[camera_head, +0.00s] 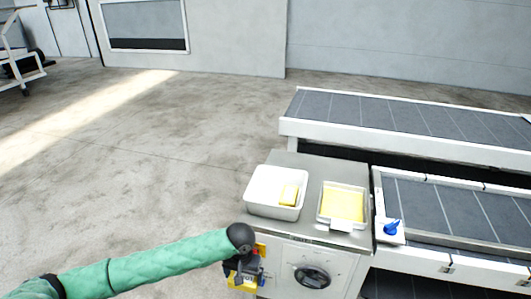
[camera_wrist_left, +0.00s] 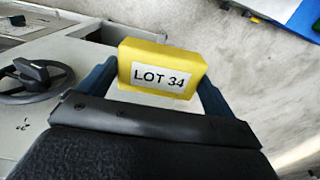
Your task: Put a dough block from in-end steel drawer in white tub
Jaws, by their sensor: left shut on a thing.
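My left gripper (camera_head: 246,268) is low in front of the machine's end cabinet, left of the black handwheel. It is shut on a yellow dough block (camera_wrist_left: 160,65) with a white label reading LOT 34, held between its two blue fingers. The white tub (camera_head: 254,205) stands on the cabinet top, above and beyond the gripper, and a yellow block (camera_head: 289,194) lies in its right part. I cannot make out a steel drawer for certain. My right gripper is not in view.
A shallow tray (camera_head: 331,222) with a yellow sheet sits right of the tub. A black handwheel (camera_head: 312,277) juts from the cabinet front. Belt conveyors (camera_head: 420,118) run off to the right, with a blue knob (camera_head: 392,227) near.

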